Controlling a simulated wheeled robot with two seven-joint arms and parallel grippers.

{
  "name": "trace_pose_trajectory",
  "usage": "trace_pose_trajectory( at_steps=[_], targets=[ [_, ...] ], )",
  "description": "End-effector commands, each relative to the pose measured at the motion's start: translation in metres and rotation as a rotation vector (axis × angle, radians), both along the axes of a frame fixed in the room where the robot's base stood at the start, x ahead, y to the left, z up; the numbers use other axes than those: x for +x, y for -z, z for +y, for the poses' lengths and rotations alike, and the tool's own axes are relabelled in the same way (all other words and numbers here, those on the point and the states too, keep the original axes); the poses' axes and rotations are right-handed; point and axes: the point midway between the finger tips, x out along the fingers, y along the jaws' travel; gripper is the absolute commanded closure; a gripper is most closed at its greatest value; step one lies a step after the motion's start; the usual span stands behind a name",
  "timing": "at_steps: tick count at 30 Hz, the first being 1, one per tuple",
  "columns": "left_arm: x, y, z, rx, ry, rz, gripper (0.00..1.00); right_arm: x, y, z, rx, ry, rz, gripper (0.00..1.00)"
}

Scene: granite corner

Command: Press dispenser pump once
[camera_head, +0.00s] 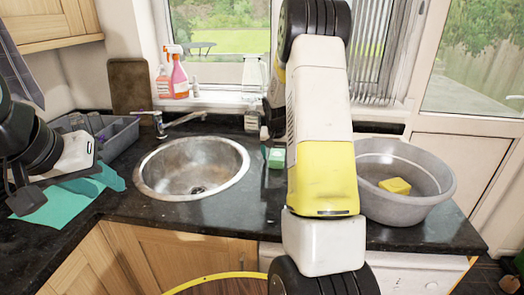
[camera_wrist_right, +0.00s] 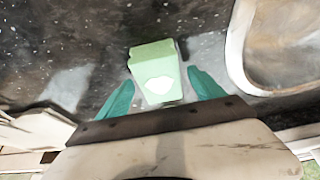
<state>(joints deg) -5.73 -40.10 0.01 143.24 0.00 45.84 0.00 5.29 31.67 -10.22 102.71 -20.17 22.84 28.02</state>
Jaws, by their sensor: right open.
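A small green box-like thing with a white patch (camera_wrist_right: 160,78) is between the two teal fingertips of my right gripper (camera_wrist_right: 160,95) in the right wrist view. The fingers are spread, with a gap on each side of it. It also shows in the head view (camera_head: 275,158), right of the sink. I cannot tell whether it is the dispenser, and no pump is clear. My right arm hides most of my right gripper in the head view. My left gripper (camera_head: 96,180) is at the far left over the counter; its jaw opening is unclear.
A round metal sink (camera_head: 150,185) is set in the dark counter (camera_head: 160,210). A grey basin (camera_head: 440,195) with a yellow sponge (camera_head: 395,186) is at right. A teal cloth (camera_head: 50,209) and grey rack (camera_head: 122,137) are at left. Spray bottles (camera_head: 179,78) stand on the sill.

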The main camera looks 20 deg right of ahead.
Motion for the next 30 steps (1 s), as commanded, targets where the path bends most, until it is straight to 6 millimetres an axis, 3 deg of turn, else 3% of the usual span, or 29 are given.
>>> trace_pose_trajectory(
  at_steps=[6, 12, 30],
  targets=[
    [0.000, 0.000, 0.000, 0.000, 0.000, 0.000, 0.64, -0.012, -0.036, 0.006, 0.001, 0.000, -0.004, 0.23],
    [0.000, 0.000, 0.000, 0.000, 0.000, 0.000, 0.64, -0.022, -0.060, 0.011, 0.001, -0.001, -0.003, 0.23],
    [0.000, 0.000, 0.000, 0.000, 0.000, 0.000, 0.64, -0.027, -0.069, 0.014, 0.003, -0.004, -0.003, 0.23]
  ],
)
